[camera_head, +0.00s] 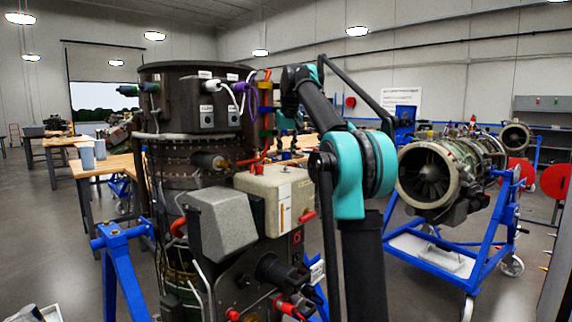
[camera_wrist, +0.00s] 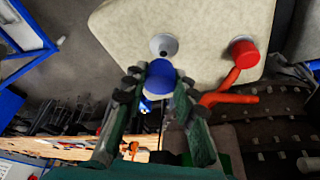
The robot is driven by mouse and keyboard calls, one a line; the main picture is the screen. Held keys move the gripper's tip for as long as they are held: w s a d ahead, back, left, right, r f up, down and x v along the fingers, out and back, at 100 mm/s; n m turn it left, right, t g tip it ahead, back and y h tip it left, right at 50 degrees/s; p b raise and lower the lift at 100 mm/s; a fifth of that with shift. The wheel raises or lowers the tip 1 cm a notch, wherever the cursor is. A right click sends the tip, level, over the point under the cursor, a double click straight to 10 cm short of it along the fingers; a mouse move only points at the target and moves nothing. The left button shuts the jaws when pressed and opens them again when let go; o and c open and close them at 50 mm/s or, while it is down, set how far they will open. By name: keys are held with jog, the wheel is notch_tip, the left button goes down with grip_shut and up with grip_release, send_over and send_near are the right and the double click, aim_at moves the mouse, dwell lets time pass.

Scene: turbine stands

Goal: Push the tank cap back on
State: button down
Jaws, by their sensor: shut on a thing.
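In the wrist view, my gripper (camera_wrist: 160,84) is shut on a round blue cap (camera_wrist: 160,73), held between its two fingertips. Just beyond the cap, a pale grey round neck (camera_wrist: 163,44) with a dark centre stands on the beige tank (camera_wrist: 205,22). The cap appears close to the neck and does not cover it; the exact gap cannot be told. In the head view, the beige tank (camera_head: 278,190) sits on the side of the upright engine. My arm reaches behind it there, and the cap and fingertips cannot be made out.
A red cap (camera_wrist: 243,50) sits on the tank beside the neck, with a red-orange pipe (camera_wrist: 228,88) near it. A grey box (camera_head: 222,222) is mounted in front of the tank. Another engine (camera_head: 440,172) rests on a blue stand at the right.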

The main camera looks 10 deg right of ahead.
notch_tip(320, 180, up, 3)
jog(key=shift+f, duration=0.1)
send_over(286, 171)
jog(key=shift+s+x, duration=0.25)
jog(key=shift+x, duration=0.85)
jog(key=shift+s+x, duration=0.2)
jog(key=shift+x, duration=0.9)
jog(key=shift+d+f, duration=0.15)
jog(key=shift+f, duration=1)
jog(key=shift+s+f, duration=0.15)
jog(key=shift+f, duration=0.35)
jog(key=c, duration=1.1)
grip_release()
jog(key=shift+f, duration=0.1)
jog(key=shift+c, duration=0.2)
jog(key=shift+o, duration=0.8)
